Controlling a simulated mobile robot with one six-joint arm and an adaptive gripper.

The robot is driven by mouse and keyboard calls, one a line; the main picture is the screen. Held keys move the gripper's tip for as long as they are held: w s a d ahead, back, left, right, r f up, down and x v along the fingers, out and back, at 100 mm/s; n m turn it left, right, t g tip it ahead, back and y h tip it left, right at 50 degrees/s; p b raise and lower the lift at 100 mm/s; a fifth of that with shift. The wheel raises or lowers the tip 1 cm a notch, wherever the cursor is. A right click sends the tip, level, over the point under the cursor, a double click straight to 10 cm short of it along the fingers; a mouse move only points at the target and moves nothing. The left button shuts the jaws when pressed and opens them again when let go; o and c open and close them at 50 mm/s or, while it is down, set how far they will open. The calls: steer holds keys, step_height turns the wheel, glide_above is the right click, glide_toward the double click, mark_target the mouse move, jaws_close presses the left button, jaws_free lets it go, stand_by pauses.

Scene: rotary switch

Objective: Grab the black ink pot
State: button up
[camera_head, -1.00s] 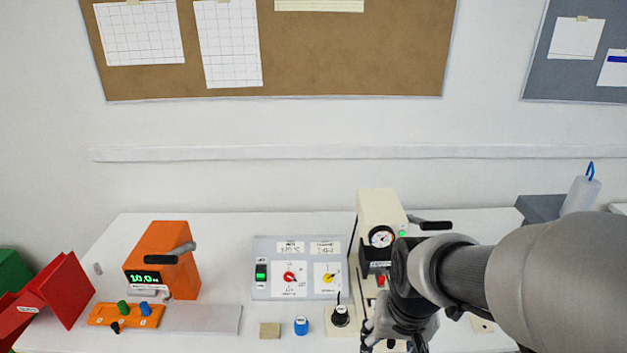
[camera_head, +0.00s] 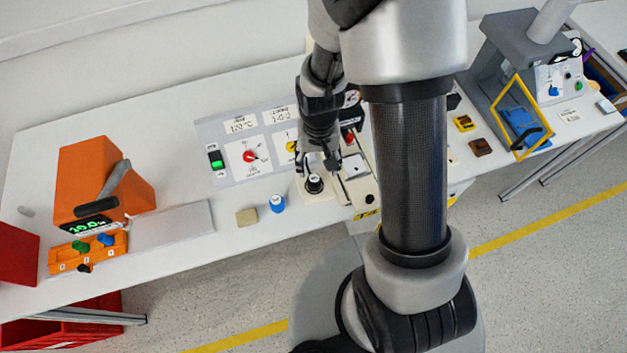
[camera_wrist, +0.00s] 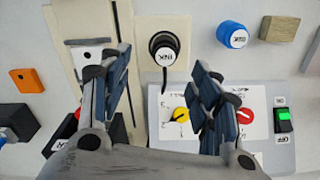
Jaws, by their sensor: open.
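The black ink pot (camera_wrist: 164,47) has a white-topped lid marked INK and stands upright on a small cream pad (camera_wrist: 178,73) in the wrist view. It also shows in the head view (camera_head: 314,183), just below my gripper (camera_head: 318,165). In the wrist view my gripper (camera_wrist: 162,85) is open and empty, with one finger on each side of the picture. The pot lies ahead, between the fingers' lines and beyond their tips. Neither finger visibly touches it. Its lower side is partly hidden by its lid.
A blue pot (camera_head: 277,203) and a tan block (camera_head: 246,217) stand to the left of the ink pot. A panel with knobs (camera_head: 230,150) is behind. The cream press base (camera_head: 358,180) is close on the right. An orange machine (camera_head: 92,180) stands farther left.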

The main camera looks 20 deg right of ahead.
mark_target(314, 178)
step_height(314, 178, down, 4)
steer(key=shift+b, duration=0.45)
steer(key=shift+w+a+f+b, duration=0.15)
steer(key=shift+f+b, duration=0.2)
steer(key=shift+f, duration=0.55)
steer(key=shift+w+a+f+b, duration=0.1)
steer(key=shift+f+b, duration=0.3)
steer(key=shift+f, duration=0.55)
steer(key=shift+w+a+f+b, duration=0.15)
steer(key=shift+f+b, duration=0.2)
steer(key=shift+f, duration=0.55)
steer(key=shift+s, duration=0.15)
steer(key=shift+c, duration=0.4)
steer(key=c, duration=1.1)
